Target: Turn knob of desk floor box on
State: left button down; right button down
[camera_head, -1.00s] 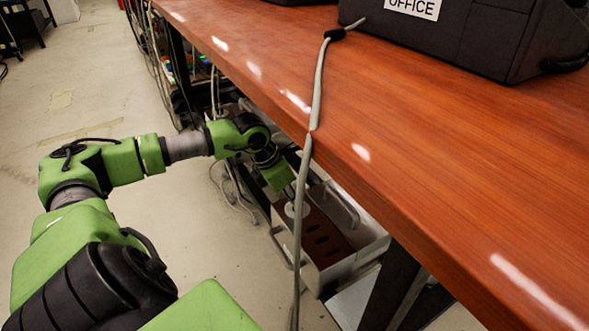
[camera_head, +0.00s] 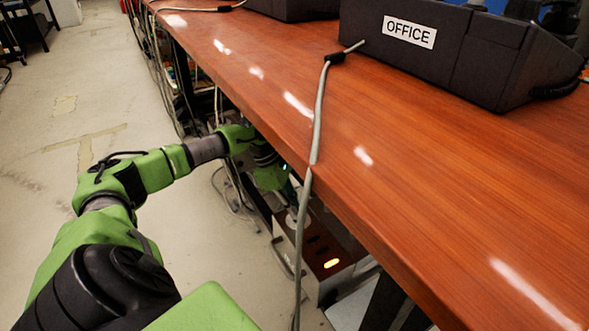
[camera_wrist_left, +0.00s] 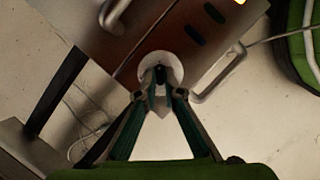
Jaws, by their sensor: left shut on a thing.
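The desk floor box (camera_head: 308,252) stands on the floor under the desk edge. It has a brown top panel with a row of dark slots. The round pale knob (camera_wrist_left: 152,63) sits near the panel's end. My left gripper (camera_wrist_left: 160,82) points at the knob, its fingertips closed together on the knob's middle, which they partly hide. In the head view the gripper is mostly hidden under the desk edge. My right gripper is not in view.
The box has metal side handles (camera_wrist_left: 214,86). A reddish wooden desk (camera_head: 420,180) overhangs my left arm, with a black unit labelled OFFICE (camera_head: 409,32) on it. A grey cable (camera_head: 318,115) hangs over its edge. Loose cables lie behind the box.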

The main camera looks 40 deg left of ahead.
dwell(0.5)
pick_arm(q)
jog(key=c, duration=2.2)
grip_release()
jog(key=shift+o, duration=0.2)
jog(key=shift+a+r, duration=0.1)
jog(key=shift+r, duration=0.05)
jog(key=v, duration=0.7)
